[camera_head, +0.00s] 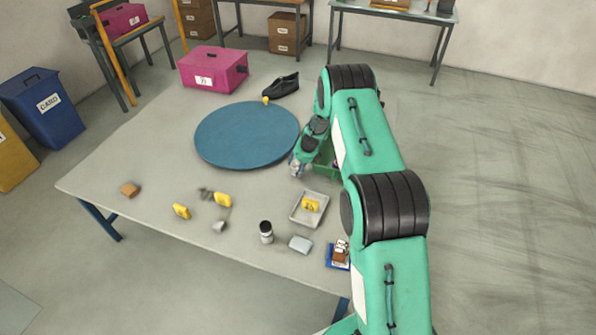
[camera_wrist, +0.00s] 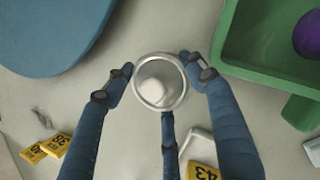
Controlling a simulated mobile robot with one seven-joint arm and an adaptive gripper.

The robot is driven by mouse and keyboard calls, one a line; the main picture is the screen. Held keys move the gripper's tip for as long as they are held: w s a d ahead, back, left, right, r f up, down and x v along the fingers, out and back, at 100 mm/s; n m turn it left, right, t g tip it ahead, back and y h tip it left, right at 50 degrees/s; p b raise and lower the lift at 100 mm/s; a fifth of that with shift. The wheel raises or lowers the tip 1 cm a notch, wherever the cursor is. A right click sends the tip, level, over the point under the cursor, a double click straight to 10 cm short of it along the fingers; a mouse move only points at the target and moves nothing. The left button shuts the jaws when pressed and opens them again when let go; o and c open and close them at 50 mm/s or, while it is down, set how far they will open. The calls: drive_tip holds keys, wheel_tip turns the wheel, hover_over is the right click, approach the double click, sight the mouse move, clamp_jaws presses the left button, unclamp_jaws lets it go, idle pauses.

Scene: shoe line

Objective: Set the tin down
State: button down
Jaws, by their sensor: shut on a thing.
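The tin (camera_wrist: 160,82) is a round, silvery, open-topped can, seen from above in the wrist view with something whitish inside. My gripper (camera_wrist: 152,76) has its dark blue fingers closed on the tin's sides, with another finger below it in the picture. In the head view my gripper (camera_head: 298,165) is over the table, just right of the blue round disc, and the tin shows as a small grey shape (camera_head: 296,172) at its end. I cannot tell whether the tin's base touches the table (camera_head: 150,160).
The blue disc (camera_head: 247,134) lies left of the tin. A green tray (camera_wrist: 232,45) with a purple ball (camera_wrist: 308,36) is close on the right. A grey tray (camera_head: 296,216) holding a yellow tag (camera_head: 311,205) is in front. A pink box (camera_head: 213,70) and black shoe (camera_head: 281,86) stand behind.

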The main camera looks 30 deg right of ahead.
wheel_tip(320, 180, down, 2)
drive_tip(key=c, duration=0.9)
unclamp_jaws()
drive_tip(key=shift+f, duration=0.1)
drive_tip(key=p+v, duration=0.2)
drive_tip(key=v, duration=1)
drive_tip(key=shift+p, duration=0.3)
